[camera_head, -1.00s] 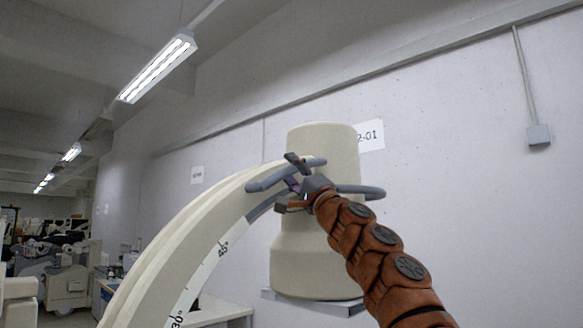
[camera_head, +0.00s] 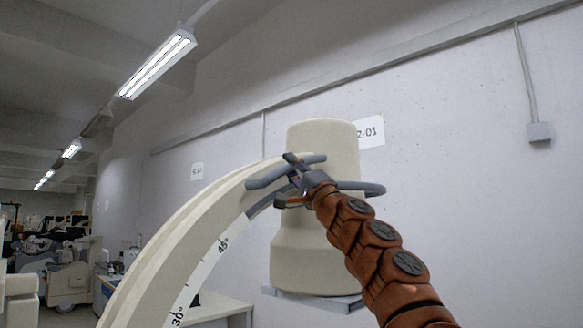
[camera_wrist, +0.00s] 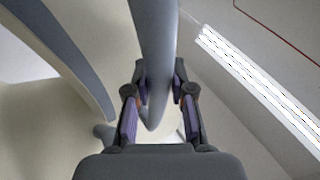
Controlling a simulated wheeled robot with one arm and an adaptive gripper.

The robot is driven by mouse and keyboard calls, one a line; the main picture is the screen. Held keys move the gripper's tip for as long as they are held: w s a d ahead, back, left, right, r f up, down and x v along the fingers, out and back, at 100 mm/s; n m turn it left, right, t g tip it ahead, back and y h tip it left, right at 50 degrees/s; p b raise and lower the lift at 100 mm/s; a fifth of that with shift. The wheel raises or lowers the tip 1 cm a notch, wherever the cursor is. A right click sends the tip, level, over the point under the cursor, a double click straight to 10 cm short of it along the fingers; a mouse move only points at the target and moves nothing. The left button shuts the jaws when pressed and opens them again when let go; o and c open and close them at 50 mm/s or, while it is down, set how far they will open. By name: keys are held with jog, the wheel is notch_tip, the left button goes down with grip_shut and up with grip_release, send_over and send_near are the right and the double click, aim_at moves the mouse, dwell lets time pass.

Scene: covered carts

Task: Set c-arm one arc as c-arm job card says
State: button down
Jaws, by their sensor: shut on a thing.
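The c-arm's cream arc (camera_head: 165,245) curves up from lower left in the head view, with a white scale strip showing 30° and 45° marks. A cream cylindrical housing (camera_head: 322,245) stands at its upper end. A grey handle bar (camera_head: 362,187) loops around the housing near the arc's end. My gripper (camera_head: 296,178) is shut on this grey handle; the wrist view shows the handle (camera_wrist: 155,50) running between the two fingers (camera_wrist: 158,100). The arc's edge shows at the upper left of the wrist view (camera_wrist: 70,55). The job card cannot be made out in these frames.
A grey plate (camera_head: 335,302) sits under the housing. A concrete wall with a sign ending in 2-01 (camera_head: 371,132) is behind. A table (camera_head: 215,308) stands low behind the arc. More equipment (camera_head: 65,270) stands at far left.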

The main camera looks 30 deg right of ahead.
aim_at(273, 178)
dwell(0.4)
jog(key=shift+a+f+b, duration=0.4)
jog(key=shift+f+b, duration=0.05)
jog(key=shift+b, duration=0.25)
jog(key=shift+s+a+f+n+y+b, duration=0.2)
jog(key=shift+a+f+n+y+b, duration=0.2)
jog(key=shift+a+b, duration=0.4)
jog(key=shift+s+a+f+n+y+b, duration=0.2)
jog(key=shift+a+f+n+y+b, duration=0.2)
jog(key=shift+a+b, duration=0.4)
jog(key=shift+s+a+f+n+y+b, duration=0.25)
jog(key=shift+a+f+n+b, duration=0.2)
jog(key=shift+a+b, duration=0.35)
jog(key=shift+s+a+f+n+g+y+b, duration=0.25)
jog(key=shift+a+f+n+y+b, duration=0.45)
jog(key=shift+a+b, duration=0.55)
jog(key=shift+s+a+f+n+g+y+b, duration=0.25)
jog(key=shift+a+f+n+b, duration=0.2)
jog(key=shift+a+f+b, duration=0.65)
jog(key=shift+s+a+f+n+g+y+b, duration=0.35)
jog(key=shift+a+f+n+b, duration=0.3)
jog(key=shift+a+b, duration=0.75)
jog(key=shift+s+a+f+y+b, duration=0.1)
jog(key=shift+a+f+y+b, duration=0.2)
jog(key=shift+a+b, duration=0.2)
jog(key=shift+r, duration=0.1)
jog(key=c, duration=1.2)
grip_release()
jog(key=shift+o, duration=1.1)
jog(key=shift+d, duration=0.1)
